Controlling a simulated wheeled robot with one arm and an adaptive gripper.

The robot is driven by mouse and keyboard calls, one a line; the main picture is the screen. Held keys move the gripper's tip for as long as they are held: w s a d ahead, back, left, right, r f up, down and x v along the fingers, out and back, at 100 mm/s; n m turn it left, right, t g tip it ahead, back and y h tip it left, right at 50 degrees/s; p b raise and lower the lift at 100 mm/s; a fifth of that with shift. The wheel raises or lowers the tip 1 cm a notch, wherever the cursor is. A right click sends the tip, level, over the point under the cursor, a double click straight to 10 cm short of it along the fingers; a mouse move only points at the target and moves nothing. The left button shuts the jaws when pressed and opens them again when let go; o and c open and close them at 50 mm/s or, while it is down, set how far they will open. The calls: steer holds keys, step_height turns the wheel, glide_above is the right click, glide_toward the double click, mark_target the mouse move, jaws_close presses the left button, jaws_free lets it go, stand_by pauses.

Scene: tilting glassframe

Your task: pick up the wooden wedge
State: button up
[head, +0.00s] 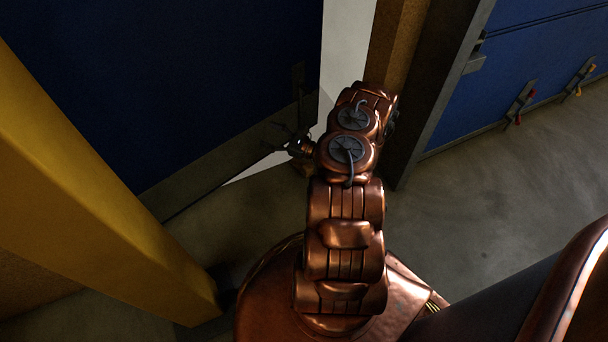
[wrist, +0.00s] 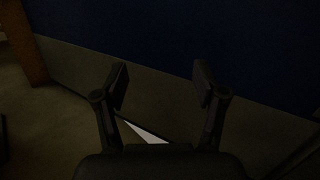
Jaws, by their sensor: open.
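I cannot make out the wooden wedge with certainty in either view. A small brown piece (head: 303,169) shows low beside the door's bottom edge in the head view, mostly hidden behind my wrist; I cannot tell if it is the wedge. My gripper (head: 275,136) points left toward the grey lower strip of the blue door. In the wrist view my gripper (wrist: 161,82) has its two fingers wide apart, with nothing between them. The wrist view is dark.
The blue door (head: 190,80) stands in front of my gripper. A yellow post (head: 90,190) rises at left. A wooden and dark door frame (head: 415,110) stands right of my arm. Another blue door (head: 540,60) is at upper right. Concrete floor (head: 490,205) is clear at right.

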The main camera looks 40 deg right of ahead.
steer(key=s+d+f+m+t+h+b, duration=0.1)
steer(key=s+d+f+m+h+b, duration=0.15)
steer(key=f, duration=0.45)
steer(key=s+d+f+m+h+b, duration=0.1)
steer(key=s+d+f+m+h, duration=0.2)
steer(key=f, duration=0.4)
steer(key=m+h+b, duration=0.2)
steer(key=h+b, duration=0.1)
steer(key=h, duration=0.1)
glide_toward(306, 164)
steer(key=shift+w+d+f+n+g, duration=0.1)
steer(key=shift+w+n+g, duration=0.2)
steer(key=shift+w, duration=0.9)
steer(key=shift+f, duration=0.1)
steer(key=shift+w+d+p, duration=0.1)
steer(key=shift+w+p, duration=0.25)
steer(key=shift+w, duration=1.2)
steer(key=shift+w+d+b, duration=0.1)
steer(key=shift+w+b, duration=0.45)
steer(key=shift+w, duration=1.7)
steer(key=c, duration=1.3)
